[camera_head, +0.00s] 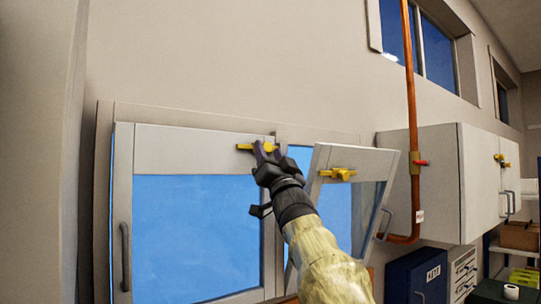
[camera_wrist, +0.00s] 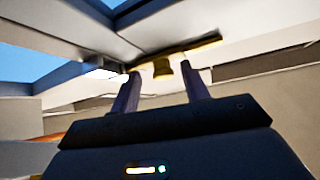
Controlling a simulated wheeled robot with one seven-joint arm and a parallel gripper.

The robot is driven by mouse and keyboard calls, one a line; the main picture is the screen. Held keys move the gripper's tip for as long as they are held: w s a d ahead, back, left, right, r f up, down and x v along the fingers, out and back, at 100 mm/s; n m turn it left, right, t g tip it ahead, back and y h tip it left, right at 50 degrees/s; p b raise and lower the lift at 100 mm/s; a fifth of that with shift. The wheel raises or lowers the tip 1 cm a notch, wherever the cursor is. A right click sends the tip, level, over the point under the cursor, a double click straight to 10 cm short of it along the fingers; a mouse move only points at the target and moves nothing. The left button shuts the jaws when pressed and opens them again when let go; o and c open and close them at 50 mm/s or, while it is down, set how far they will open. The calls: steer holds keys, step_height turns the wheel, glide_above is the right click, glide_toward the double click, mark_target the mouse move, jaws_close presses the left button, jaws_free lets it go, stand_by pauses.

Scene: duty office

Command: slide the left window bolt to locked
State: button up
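The left window (camera_head: 140,150) has a white frame and blue glass, and its sash looks shut or nearly shut. Its yellow bolt (camera_head: 244,147) lies across the top rail near the right corner. My gripper (camera_head: 264,149) is at the bolt's right part and hides some of it. In the wrist view the bolt's yellow knob (camera_wrist: 162,69) shows between the tips of my gripper (camera_wrist: 161,76). The two dark fingers are apart, with a gap on each side of the knob. I cannot tell how deep the knob sits between them.
The right window sash (camera_head: 386,166) stands tilted open beside my arm, with its own yellow bolt (camera_head: 338,174). A copper pipe (camera_head: 411,75) with a red-handled valve and a white wall cabinet (camera_head: 435,180) are to the right. A dark blue box (camera_head: 415,275) stands below.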

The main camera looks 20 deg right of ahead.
steer(key=b+v, duration=1.3)
steer(key=v, duration=0.4)
steer(key=shift+f, duration=0.2)
steer(key=shift+s+d, duration=0.1)
